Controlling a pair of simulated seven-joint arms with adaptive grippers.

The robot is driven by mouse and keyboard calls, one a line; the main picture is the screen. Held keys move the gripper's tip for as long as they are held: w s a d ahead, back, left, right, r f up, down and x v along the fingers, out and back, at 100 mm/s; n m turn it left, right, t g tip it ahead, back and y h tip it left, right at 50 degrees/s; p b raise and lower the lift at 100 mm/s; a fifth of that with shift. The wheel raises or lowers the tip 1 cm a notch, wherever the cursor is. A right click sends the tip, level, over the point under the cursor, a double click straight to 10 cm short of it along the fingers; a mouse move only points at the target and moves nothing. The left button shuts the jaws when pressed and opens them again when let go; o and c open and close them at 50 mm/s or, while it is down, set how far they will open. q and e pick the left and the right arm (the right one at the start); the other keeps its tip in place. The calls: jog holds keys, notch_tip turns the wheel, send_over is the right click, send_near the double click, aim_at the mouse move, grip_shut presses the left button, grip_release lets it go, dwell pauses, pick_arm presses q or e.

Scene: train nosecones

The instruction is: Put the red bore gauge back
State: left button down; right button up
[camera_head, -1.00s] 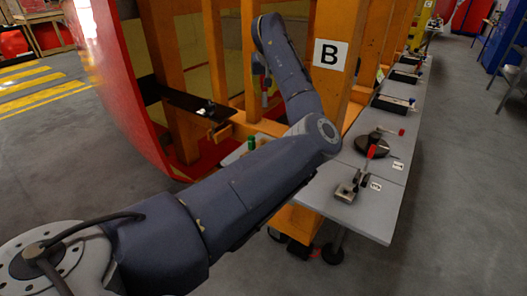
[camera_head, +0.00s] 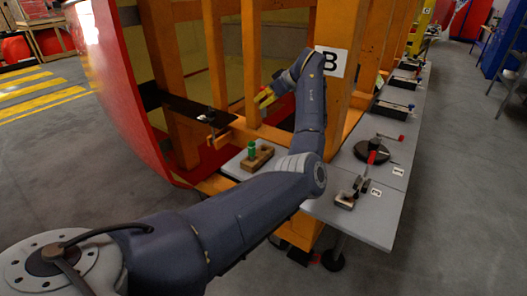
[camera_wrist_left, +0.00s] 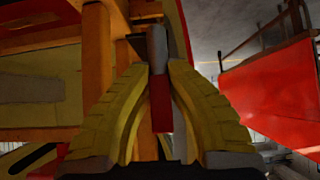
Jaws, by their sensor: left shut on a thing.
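My left gripper (camera_head: 265,97) is raised in front of the orange frame, left of the B sign, with its yellow fingers showing. In the left wrist view the left gripper (camera_wrist_left: 158,72) is shut on a slim tool, the red bore gauge (camera_wrist_left: 160,106), which has a red part between the fingers and a grey end past the fingertips. In the head view the gauge is too small to make out clearly. A wooden block (camera_head: 262,160) with a green upright piece (camera_head: 252,150) sits on the near left end of the grey table (camera_head: 375,222). My right gripper is not in view.
A metal stand (camera_head: 346,200), a red-handled piece (camera_head: 372,157) and a dark round base (camera_head: 371,150) stand on the table. A dark shelf (camera_head: 190,106) and a curved red panel (camera_head: 118,90) lie to the left. Orange posts (camera_head: 250,60) are close to my gripper.

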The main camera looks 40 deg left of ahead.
pick_arm(q)
notch_tip(320, 180, down, 19)
jog(key=shift+r, duration=0.1)
dwell(0.7)
jog(key=c, duration=1.4)
grip_release()
jog(key=v, duration=1.2)
